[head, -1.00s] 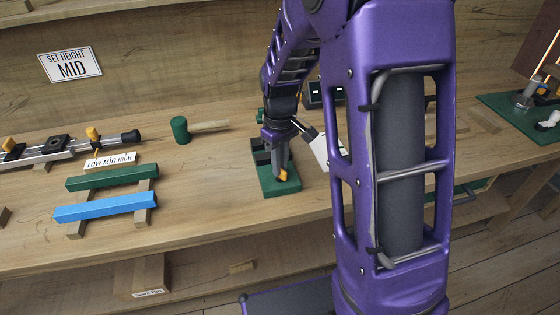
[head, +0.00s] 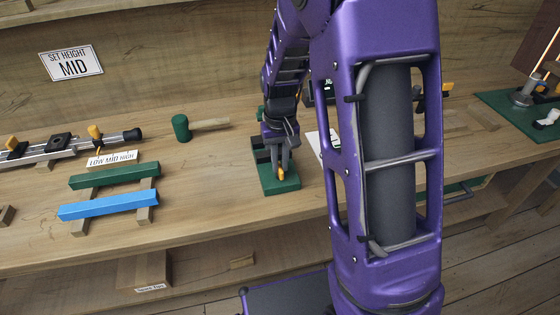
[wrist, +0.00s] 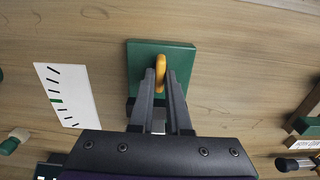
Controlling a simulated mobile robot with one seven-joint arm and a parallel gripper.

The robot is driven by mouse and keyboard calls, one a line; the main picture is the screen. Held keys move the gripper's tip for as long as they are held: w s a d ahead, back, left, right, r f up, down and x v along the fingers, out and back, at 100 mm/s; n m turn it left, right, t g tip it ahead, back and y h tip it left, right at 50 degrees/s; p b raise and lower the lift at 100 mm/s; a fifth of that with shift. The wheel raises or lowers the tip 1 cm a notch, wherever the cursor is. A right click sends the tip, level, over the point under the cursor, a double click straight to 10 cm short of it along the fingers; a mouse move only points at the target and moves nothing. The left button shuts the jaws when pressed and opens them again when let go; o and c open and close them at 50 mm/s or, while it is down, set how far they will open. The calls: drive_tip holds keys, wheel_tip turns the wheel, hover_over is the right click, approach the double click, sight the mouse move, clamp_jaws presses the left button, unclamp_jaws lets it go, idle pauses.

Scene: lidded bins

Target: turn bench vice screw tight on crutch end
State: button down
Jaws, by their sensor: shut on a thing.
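The bench vice (head: 290,187) is a green block with a flat base on the bench, mostly covered by my gripper. In the wrist view its green plate (wrist: 183,55) lies beneath the fingers. A yellow-orange screw handle (wrist: 161,72) stands between my fingertips; it also shows in the head view (head: 282,174). My gripper (wrist: 159,80) points down and is shut on this handle. A grey tube with a black end (head: 130,135) and yellow knobs, possibly the crutch, lies at the left. Whether anything sits in the vice jaws is hidden.
A white card with tick marks, one green (wrist: 57,101), lies beside the vice. A green-headed mallet (head: 181,127) and green (head: 115,176) and blue (head: 108,205) bars lie left. A sign (head: 70,64) reads "SET HEIGHT MID". The bench front near the vice is clear.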

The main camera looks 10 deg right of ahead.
sight(280, 166)
drive_tip(key=c, duration=0.9)
unclamp_jaws()
wheel_tip(280, 166, up, 18)
drive_tip(key=p, duration=0.2)
drive_tip(key=shift+f+p, duration=0.25)
drive_tip(key=shift+p, duration=0.1)
drive_tip(key=shift+w, duration=0.1)
